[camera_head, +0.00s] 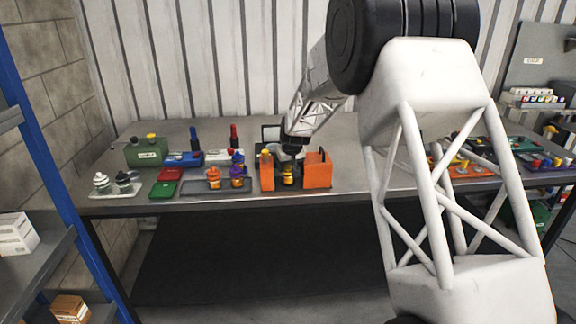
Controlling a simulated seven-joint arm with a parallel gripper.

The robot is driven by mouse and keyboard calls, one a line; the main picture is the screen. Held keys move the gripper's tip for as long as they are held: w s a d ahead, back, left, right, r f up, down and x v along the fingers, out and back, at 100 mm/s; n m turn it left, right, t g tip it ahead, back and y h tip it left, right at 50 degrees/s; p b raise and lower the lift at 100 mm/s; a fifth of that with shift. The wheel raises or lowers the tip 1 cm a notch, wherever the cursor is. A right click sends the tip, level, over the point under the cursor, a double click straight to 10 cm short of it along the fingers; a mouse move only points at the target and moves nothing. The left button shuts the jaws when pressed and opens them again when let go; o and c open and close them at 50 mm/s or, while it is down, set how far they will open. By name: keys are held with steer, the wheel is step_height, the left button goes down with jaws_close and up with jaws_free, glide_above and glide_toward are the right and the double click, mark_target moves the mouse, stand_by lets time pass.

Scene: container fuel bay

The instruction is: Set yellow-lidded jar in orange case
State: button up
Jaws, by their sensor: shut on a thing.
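An orange case (318,172) stands near the front edge of the table, seen as two upright orange blocks with a gap between them. A dark handle-like part shows at the top of the right block. My gripper (289,162) points down over this gap, at the end of my white arm. A small yellow and dark jar (288,179) shows below it between the blocks. The gripper is shut on it. The fingertips and the jar's lid are mostly hidden, and I cannot tell whether the jar touches the case's floor.
Left of the case, a dark tray (207,193) holds orange-topped and purple-topped items. Farther left are a red box (163,190), a green case (146,153), a blue case (184,159) and a pale tray (117,192). My arm hides the table's middle right.

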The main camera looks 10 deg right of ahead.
stand_by(0.3)
steer(key=o, duration=1.4)
steer(key=shift+r, duration=0.15)
steer(key=shift+o, duration=0.6)
steer(key=shift+r, duration=1.7)
steer(key=shift+o, duration=0.6)
steer(key=shift+r, duration=2.15)
steer(key=shift+s+r, duration=0.1)
